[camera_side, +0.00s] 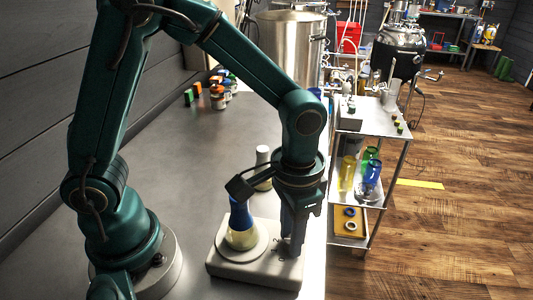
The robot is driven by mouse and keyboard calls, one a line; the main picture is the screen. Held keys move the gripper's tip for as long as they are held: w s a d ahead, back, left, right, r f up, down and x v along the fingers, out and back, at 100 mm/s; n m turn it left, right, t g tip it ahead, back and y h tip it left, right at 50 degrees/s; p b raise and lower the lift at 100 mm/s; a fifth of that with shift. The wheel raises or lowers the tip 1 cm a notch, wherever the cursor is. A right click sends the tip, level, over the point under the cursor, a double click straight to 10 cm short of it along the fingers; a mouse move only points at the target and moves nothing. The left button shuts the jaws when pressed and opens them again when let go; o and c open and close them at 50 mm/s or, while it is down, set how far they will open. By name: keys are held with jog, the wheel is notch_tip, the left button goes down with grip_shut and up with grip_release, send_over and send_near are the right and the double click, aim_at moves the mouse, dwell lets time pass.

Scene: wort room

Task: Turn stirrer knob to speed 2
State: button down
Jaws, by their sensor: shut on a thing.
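The stirrer (232,276) is a pale, flat box on the grey bench, with a round plate on top. A flask (240,238) with yellowish liquid and a blue upper part stands on that plate. My gripper (291,250) points straight down at the right part of the stirrer, to the right of the flask. Its fingers are shut on the stirrer knob, which they hide. The knob's pointer and speed setting cannot be seen.
A white bottle (263,165) stands just behind the flask, close to my gripper. Several small bottles (218,95) are at the back of the bench. A metal cart (372,122) stands to the right. The bench's middle left is clear.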

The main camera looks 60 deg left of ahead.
jog(key=m, duration=0.6)
dwell(0.6)
jog(key=c, duration=0.9)
grip_release()
jog(key=shift+r, duration=2.6)
jog(key=shift+f, duration=0.1)
